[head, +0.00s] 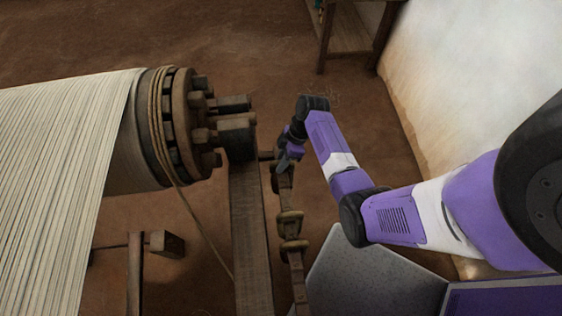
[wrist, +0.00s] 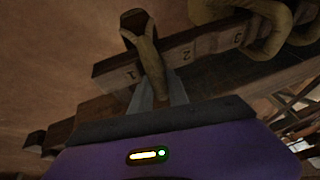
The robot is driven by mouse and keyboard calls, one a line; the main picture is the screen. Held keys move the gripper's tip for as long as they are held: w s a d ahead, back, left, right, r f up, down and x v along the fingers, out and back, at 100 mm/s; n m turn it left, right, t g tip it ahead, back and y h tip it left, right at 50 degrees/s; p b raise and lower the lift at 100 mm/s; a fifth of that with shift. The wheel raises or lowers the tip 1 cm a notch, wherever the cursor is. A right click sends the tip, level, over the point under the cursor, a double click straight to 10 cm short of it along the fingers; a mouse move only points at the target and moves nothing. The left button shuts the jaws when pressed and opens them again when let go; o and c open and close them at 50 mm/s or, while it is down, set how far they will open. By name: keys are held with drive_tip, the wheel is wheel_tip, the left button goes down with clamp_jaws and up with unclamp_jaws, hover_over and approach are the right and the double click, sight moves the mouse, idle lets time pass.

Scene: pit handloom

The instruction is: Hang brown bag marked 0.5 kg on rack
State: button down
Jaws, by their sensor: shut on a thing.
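My gripper (wrist: 158,92) is shut on a tan-brown strap or loop (wrist: 146,48) of what seems to be the brown bag. The loop stands up between the fingers and lies across the rack near the number 1. No 0.5 kg mark is readable, and I cannot tell whether the loop rests on the rack. The wooden rack (wrist: 172,60) carries the numbers 1, 2 and 3. In the head view my gripper (head: 284,162) is at the far part of the rack (head: 296,270), and the held thing is mostly hidden.
Tan loops (head: 291,216) sit on the nearer part of the rack; similar rounded tan things (wrist: 268,22) show near number 3. Left of the rack are a wooden post (head: 250,240) and the loom's cloth beam (head: 150,130) with rope. A pale wall (head: 470,70) stands right.

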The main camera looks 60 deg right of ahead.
drive_tip(key=shift+f, duration=0.15)
drive_tip(key=c, duration=1.2)
unclamp_jaws()
drive_tip(key=shift+v, duration=3.9)
